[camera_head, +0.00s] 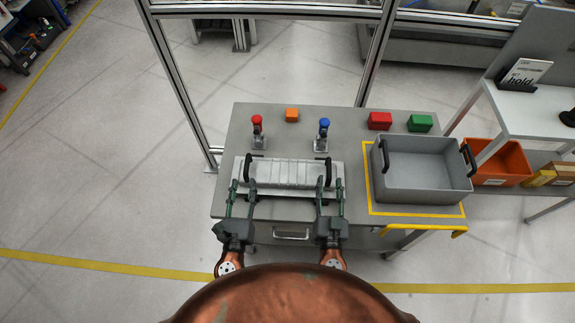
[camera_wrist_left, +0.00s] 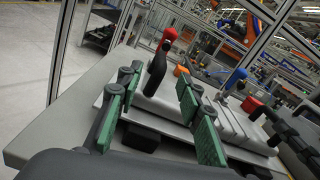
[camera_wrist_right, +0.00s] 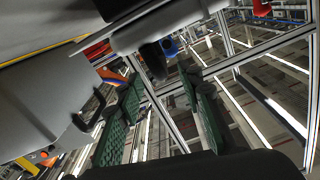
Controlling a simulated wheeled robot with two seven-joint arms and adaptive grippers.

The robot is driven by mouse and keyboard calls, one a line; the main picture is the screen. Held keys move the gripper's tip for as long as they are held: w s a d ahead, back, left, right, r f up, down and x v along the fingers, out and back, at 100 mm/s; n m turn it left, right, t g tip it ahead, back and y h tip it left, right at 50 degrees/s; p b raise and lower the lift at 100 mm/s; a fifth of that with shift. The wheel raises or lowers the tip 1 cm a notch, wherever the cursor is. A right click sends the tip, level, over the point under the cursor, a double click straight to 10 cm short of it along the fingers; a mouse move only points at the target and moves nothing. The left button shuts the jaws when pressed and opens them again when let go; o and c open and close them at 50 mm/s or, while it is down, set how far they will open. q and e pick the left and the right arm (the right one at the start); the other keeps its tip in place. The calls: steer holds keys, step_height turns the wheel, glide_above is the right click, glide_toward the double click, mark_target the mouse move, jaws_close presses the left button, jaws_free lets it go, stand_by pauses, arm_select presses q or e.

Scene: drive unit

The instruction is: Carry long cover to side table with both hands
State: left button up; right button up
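The long cover (camera_head: 290,172) is a pale grey ribbed plate lying across the workbench (camera_head: 225,190), with a black upright handle at each end. My left gripper (camera_head: 243,184) is open at the front of the left handle (camera_head: 250,168); in the left wrist view this handle (camera_wrist_left: 156,72) stands between and beyond the green fingers. My right gripper (camera_head: 330,184) is open near the right handle (camera_head: 328,168). In the right wrist view a dark handle (camera_wrist_right: 153,62) shows beyond the spread fingers. Neither gripper visibly closes on a handle.
A red-knobbed clamp (camera_head: 257,130) and a blue-knobbed clamp (camera_head: 323,134) stand behind the cover. A grey bin (camera_head: 425,190) stands at right inside yellow tape. A light side table (camera_head: 530,115) with a sign is at far right, an orange bin (camera_head: 503,165) below it. Frame posts stand behind.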

mark_target(246, 166)
arm_select(q)
steer(key=shift+r, duration=0.1)
arm_select(e)
steer(key=shift+r, duration=0.1)
